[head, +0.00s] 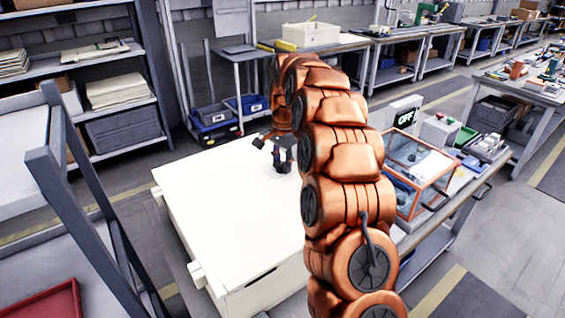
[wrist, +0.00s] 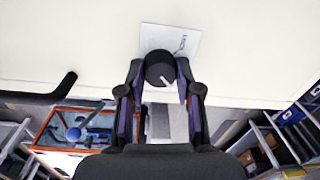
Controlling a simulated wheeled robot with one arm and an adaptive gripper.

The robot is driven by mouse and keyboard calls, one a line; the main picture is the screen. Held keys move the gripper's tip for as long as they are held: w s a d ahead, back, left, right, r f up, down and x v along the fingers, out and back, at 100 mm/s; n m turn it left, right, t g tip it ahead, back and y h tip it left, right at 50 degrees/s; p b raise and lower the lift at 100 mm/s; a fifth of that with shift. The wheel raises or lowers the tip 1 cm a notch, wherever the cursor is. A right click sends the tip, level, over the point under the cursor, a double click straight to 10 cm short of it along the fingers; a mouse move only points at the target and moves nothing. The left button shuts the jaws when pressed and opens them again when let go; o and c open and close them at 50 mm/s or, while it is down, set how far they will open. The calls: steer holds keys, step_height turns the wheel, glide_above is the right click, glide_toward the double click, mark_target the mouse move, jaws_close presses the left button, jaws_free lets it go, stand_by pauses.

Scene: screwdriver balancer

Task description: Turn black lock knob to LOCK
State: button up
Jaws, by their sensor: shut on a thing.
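The black lock knob (wrist: 158,66) is round, with a white pointer line on its face that slants toward the lower right in the wrist view. It sits on a pale label plate (wrist: 190,42) with small print reading roughly LOCK at its upper right. The plate is on the large cream-white panel (wrist: 90,35). My gripper (wrist: 160,76) is shut on the knob, with one dark finger on each side. In the head view my gripper (head: 284,158) is at the white top's far right part, and the knob is mostly hidden beneath it.
The white cabinet (head: 215,200) is otherwise bare on top. To its right, a bench holds an orange-framed clear case (head: 418,170) and an OFF sign (head: 405,118). A grey rack post (head: 70,190) stands at the left. Shelves and benches line the back.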

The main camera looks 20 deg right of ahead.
jaws_close()
steer(key=shift+f+n+b, duration=0.1)
steer(key=shift+n+b, duration=0.2)
steer(key=shift+b, duration=0.05)
steer(key=shift+f+n+b, duration=0.1)
steer(key=shift+n+b, duration=0.65)
steer(key=shift+n, duration=0.25)
steer(key=n+b, duration=0.2)
steer(key=n, duration=0.2)
steer(key=shift+w, duration=0.1)
steer(key=n+b, duration=0.1)
steer(key=n, duration=0.4)
steer(key=shift+n+g, duration=0.3)
steer(key=shift+n, duration=0.1)
steer(key=n, duration=0.2)
steer(key=n+b, duration=0.1)
steer(key=n, duration=0.2)
steer(key=shift+a+r+n, duration=0.1)
steer(key=shift+r+n, duration=0.1)
steer(key=shift+n, duration=0.1)
